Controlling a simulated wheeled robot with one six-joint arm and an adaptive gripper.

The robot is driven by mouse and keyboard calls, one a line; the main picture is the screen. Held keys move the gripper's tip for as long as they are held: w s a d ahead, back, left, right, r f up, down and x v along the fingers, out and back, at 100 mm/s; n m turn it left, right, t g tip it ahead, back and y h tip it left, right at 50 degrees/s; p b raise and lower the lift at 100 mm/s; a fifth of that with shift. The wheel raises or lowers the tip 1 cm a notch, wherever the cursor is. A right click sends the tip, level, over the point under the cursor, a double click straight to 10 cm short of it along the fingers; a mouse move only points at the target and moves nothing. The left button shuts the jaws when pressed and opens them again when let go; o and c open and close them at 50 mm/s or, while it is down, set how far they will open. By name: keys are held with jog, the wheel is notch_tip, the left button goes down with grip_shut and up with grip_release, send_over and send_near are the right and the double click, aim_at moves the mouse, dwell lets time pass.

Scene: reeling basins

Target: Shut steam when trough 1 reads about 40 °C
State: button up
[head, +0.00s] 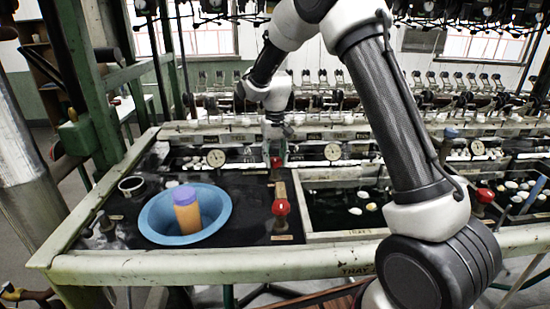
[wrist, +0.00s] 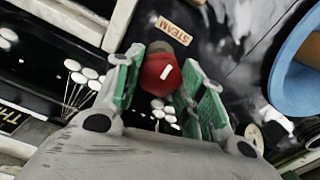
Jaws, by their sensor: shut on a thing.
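My gripper (head: 276,146) reaches down at the back of the black panel. In the wrist view my gripper (wrist: 163,62) has its green-padded fingers closed on either side of a red steam knob (wrist: 160,74). In the head view the red steam knob (head: 276,162) shows just below the fingers. White round dials stand along the back: a left dial (head: 215,158), a middle dial (head: 332,152) and a right dial (head: 477,148). Their needles are too small to read, and I cannot tell which belongs to trough 1.
A second red knob (head: 281,207) stands nearer on the same panel, and another red knob (head: 486,196) is at right. A blue basin (head: 158,228) holds an orange container with a purple top (head: 187,208). Dark water with pale cocoons (head: 355,211) lies right of the panel.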

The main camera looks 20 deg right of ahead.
aim_at(275, 159)
jog(key=o, duration=1)
notch_tip(275, 159, up, 12)
